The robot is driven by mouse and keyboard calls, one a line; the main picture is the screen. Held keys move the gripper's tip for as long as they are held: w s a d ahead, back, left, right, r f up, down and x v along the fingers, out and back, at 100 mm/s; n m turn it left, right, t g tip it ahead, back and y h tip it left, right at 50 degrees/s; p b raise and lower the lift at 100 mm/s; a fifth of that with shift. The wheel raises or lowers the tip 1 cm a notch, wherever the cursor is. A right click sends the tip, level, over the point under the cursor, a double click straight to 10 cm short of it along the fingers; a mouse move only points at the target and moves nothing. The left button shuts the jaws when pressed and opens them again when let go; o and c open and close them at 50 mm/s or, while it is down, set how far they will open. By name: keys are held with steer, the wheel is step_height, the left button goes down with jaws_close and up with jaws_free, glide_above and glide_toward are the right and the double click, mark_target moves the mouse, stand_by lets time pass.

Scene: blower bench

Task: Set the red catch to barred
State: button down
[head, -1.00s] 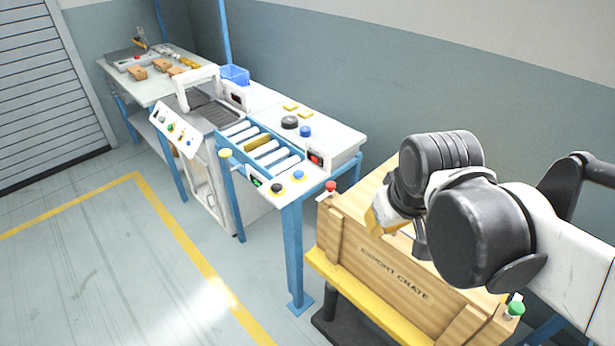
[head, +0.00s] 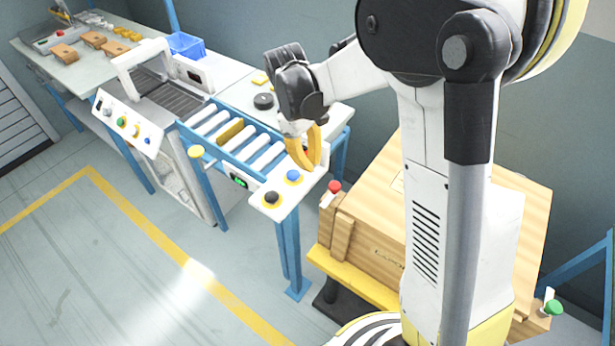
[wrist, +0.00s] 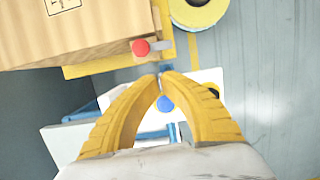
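The red catch (head: 334,187) is a red knob with a pale grey bar on the near left corner of the wooden export crate (head: 370,240). In the wrist view the red catch (wrist: 140,47) lies just beyond my fingertips, slightly left, its bar pointing right past the crate edge. My gripper (head: 306,160) hangs over the bench end, left of and above the catch, apart from it. In the wrist view my gripper (wrist: 161,76) has its yellow fingertips nearly together with nothing between them.
A green-knobbed catch (head: 553,308) sits at the crate's other end. The roller bench (head: 295,205) with a blue button (head: 293,176) and a black button (head: 271,198) stands left of the crate. The floor in front is clear.

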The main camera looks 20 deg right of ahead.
mark_target(330, 194)
steer(key=shift+s, duration=0.2)
steer(key=b+x, duration=0.3)
steer(key=x, duration=0.7)
steer(key=shift+b, duration=0.3)
